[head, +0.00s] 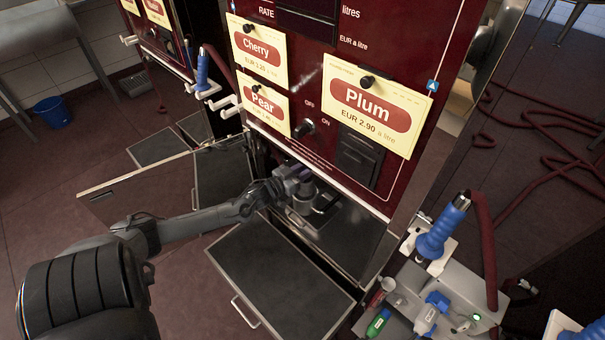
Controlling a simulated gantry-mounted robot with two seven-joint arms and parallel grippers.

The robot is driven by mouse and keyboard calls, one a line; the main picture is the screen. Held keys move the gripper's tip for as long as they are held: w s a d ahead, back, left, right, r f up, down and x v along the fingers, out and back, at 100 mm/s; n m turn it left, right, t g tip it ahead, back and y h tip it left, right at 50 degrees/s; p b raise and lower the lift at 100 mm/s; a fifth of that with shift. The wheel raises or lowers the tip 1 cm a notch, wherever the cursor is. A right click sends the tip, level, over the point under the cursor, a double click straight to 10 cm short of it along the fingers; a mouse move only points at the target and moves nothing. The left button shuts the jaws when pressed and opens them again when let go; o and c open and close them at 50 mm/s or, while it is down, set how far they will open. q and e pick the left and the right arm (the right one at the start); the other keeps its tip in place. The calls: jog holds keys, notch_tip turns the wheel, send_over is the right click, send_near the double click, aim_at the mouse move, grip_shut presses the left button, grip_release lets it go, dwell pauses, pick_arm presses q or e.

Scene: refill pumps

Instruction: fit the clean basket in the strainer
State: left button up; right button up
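My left arm reaches in from the left, and its gripper (297,183) is at the open lower compartment of the red pump. The gripper is small and dark here, so I cannot tell whether its fingers are open or shut. A grey cylindrical fitting, apparently the strainer (304,205), stands just below the gripper inside the compartment. The gripper overlaps its top, and I cannot tell whether they touch. I cannot make out the clean basket; it may be hidden by the gripper or inside the fitting. My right gripper is not in view.
A dark panel with a handle (270,285) lies in front of the compartment. A brown door (150,187) stands open at left. A blue bucket (50,112) stands far left.

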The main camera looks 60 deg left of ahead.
aim_at(304, 187)
pick_arm(q)
jog(key=shift+r+p, duration=0.1)
jog(key=shift+p, duration=0.25)
dwell(0.7)
dwell(0.5)
jog(key=shift+f+b, duration=1.2)
jog(key=shift+f, duration=0.7)
jog(key=shift+f+b, duration=1)
jog(key=shift+f, duration=0.5)
jog(key=shift+f+b, duration=1.1)
jog(key=shift+f, duration=0.45)
jog(key=o, duration=0.9)
jog(key=shift+s, duration=0.15)
